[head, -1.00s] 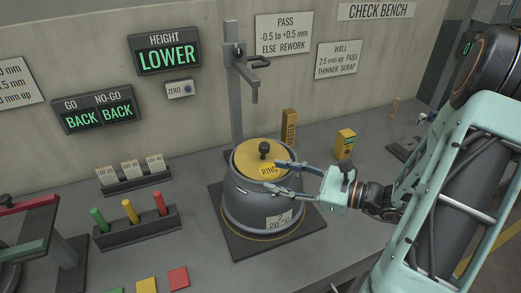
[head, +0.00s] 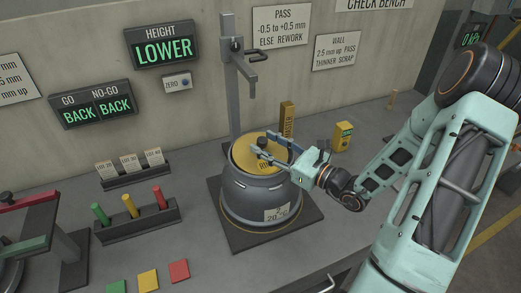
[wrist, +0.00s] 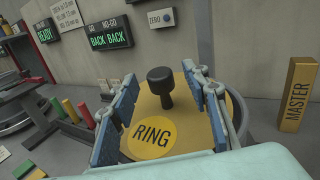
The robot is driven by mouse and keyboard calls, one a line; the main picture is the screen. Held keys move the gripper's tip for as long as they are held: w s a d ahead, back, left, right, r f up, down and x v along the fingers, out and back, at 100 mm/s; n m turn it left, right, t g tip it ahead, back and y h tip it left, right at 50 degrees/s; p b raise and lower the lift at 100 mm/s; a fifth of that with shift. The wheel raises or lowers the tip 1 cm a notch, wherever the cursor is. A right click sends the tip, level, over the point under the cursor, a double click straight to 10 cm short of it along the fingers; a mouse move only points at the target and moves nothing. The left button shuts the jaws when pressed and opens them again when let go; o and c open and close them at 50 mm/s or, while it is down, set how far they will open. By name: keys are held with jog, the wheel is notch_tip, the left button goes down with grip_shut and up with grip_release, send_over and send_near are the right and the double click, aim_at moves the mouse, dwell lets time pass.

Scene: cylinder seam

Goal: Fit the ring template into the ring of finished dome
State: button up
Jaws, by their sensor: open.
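The ring template is a yellow disc (head: 246,155) with a black knob and a "RING" label. It lies over the top opening of the grey dome (head: 254,198), which stands on a dark square base plate. The disc also shows in the wrist view (wrist: 151,112). My gripper (head: 270,151) is open at the disc, and its fingers reach over it from the right. In the wrist view its two blue-padded fingers stand on either side of the black knob (wrist: 160,82), with gaps to it. Whether the disc is seated fully in the ring cannot be told.
A height gauge post (head: 233,80) stands behind the dome with an arm above it. A yellow MASTER block (head: 287,118) and a yellow box (head: 342,136) stand to the right. A rack of coloured pins (head: 135,220) is at left, coloured squares (head: 148,280) in front.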

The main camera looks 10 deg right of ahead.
jog(key=shift+x, duration=0.95)
grip_shut()
